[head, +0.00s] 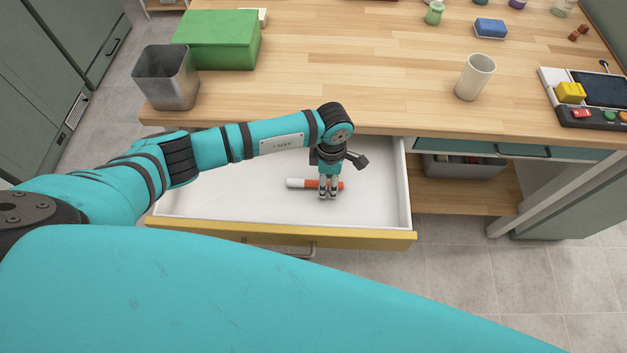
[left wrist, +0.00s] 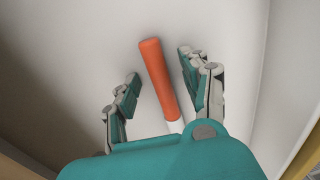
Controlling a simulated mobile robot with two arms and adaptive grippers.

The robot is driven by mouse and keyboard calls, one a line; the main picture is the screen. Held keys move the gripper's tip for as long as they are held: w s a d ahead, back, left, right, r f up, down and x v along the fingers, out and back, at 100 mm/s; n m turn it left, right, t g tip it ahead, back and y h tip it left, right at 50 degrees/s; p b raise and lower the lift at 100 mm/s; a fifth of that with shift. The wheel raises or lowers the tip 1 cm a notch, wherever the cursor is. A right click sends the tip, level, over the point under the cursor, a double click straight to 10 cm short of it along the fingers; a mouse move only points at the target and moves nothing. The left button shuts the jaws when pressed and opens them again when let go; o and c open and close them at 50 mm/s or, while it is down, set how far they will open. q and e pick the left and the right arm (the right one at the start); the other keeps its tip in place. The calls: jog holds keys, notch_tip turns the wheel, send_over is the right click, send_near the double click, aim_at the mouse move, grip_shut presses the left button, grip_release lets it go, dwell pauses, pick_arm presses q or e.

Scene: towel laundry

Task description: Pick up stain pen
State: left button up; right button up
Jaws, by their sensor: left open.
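The stain pen (head: 299,183) is a short stick with a white end and an orange-red end. It lies on the floor of the open drawer (head: 235,198). My left gripper (head: 328,196) is inside the drawer, over the orange part of the pen, pointing down. In the left wrist view the pen (left wrist: 158,75) lies between the two spread fingers of the left gripper (left wrist: 160,85), apart from the left finger and close to the right one. Its white end is partly hidden by my wrist. My right gripper is not in view.
The drawer has white walls and a yellow front (head: 280,233) with a handle. The wooden tabletop (head: 350,75) overhangs its back. On top stand a metal bin (head: 166,80), a green box (head: 218,40), a white cup (head: 475,77) and a control panel (head: 590,95).

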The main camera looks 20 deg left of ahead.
pick_arm(q)
grip_shut()
jog(key=shift+r, duration=0.1)
